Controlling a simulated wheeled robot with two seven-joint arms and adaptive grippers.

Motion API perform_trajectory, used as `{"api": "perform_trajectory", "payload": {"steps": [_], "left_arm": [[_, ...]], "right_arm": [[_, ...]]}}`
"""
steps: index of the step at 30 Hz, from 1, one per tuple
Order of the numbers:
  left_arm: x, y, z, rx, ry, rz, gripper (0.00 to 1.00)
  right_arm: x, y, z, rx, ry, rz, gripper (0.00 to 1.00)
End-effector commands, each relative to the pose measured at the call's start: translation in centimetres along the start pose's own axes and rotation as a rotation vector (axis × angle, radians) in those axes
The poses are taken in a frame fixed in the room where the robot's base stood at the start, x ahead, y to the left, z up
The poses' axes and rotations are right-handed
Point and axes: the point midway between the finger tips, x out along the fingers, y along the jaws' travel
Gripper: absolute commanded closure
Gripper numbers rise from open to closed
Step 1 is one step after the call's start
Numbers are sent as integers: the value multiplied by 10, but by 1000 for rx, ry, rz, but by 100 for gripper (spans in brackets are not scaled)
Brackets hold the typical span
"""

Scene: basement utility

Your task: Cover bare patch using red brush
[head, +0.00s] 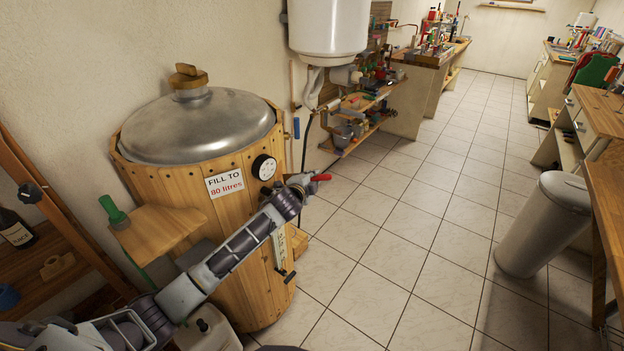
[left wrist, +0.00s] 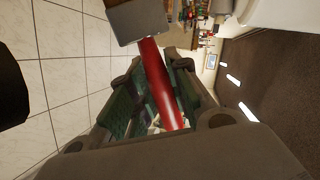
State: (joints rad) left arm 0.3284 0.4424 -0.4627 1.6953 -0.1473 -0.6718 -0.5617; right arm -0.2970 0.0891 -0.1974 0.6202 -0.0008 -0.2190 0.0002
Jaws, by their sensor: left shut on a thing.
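My left gripper (head: 306,185) is shut on the red brush (left wrist: 164,85). It holds the brush in the air, by the right side of a round wooden-staved tub as seen in the head view. Only a small red end of the brush (head: 322,177) shows there. In the left wrist view the red handle lies between the green-lined fingers (left wrist: 155,105). A grey block (left wrist: 138,18) shows at the handle's far end; I cannot tell whether it belongs to the brush. I cannot make out a bare patch. My right gripper is not in view.
The wooden tub (head: 190,185) has a metal lid, dial and "FILL TO 80 litres" sign. A small wooden shelf (head: 160,230) holds a green object. A white boiler (head: 328,30) hangs behind. A grey bin (head: 545,225) stands right. The tiled floor (head: 400,240) between is clear.

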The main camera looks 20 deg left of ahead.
Motion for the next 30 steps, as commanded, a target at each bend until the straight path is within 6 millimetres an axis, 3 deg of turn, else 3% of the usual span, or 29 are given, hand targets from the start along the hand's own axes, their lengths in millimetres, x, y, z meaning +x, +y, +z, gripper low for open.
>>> {"api": "perform_trajectory", "payload": {"steps": [30], "left_arm": [[0, -2, 7, 0, 0, 0, 100]], "right_arm": [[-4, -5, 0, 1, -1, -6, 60]]}}
